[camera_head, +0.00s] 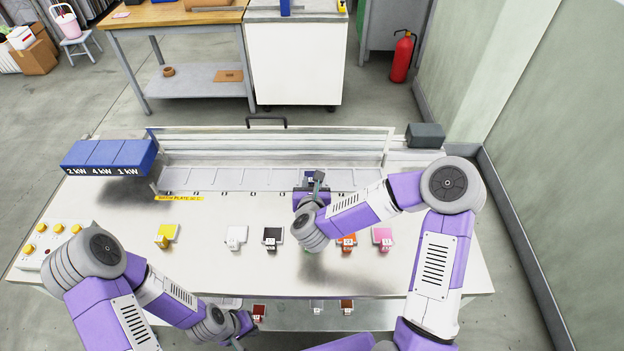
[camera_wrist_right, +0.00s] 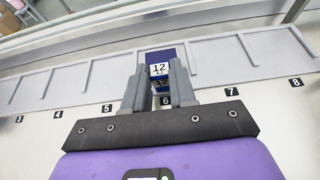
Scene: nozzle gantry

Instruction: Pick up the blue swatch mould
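The blue swatch mould (camera_wrist_right: 160,56) shows in the right wrist view, its white tag marked 12 facing the camera. Its tagged block sits between the two fingertips of my right gripper (camera_wrist_right: 158,88) and fills the gap, so the gripper appears shut on it. Behind it is the pale slotted plate, at the mark 6. In the head view my right gripper (camera_head: 317,180) is over the plate at the back of the table; the mould is mostly hidden there. My left gripper (camera_head: 243,325) is low at the table's front edge; its fingers are too unclear to judge.
Yellow (camera_head: 167,233), white (camera_head: 237,233), black (camera_head: 272,234), orange (camera_head: 347,239) and pink (camera_head: 382,235) moulds stand in a row on the white table (camera_head: 215,275). More moulds lie on a lower shelf. A blue heater box (camera_head: 108,155) stands back left, a button panel (camera_head: 40,240) front left.

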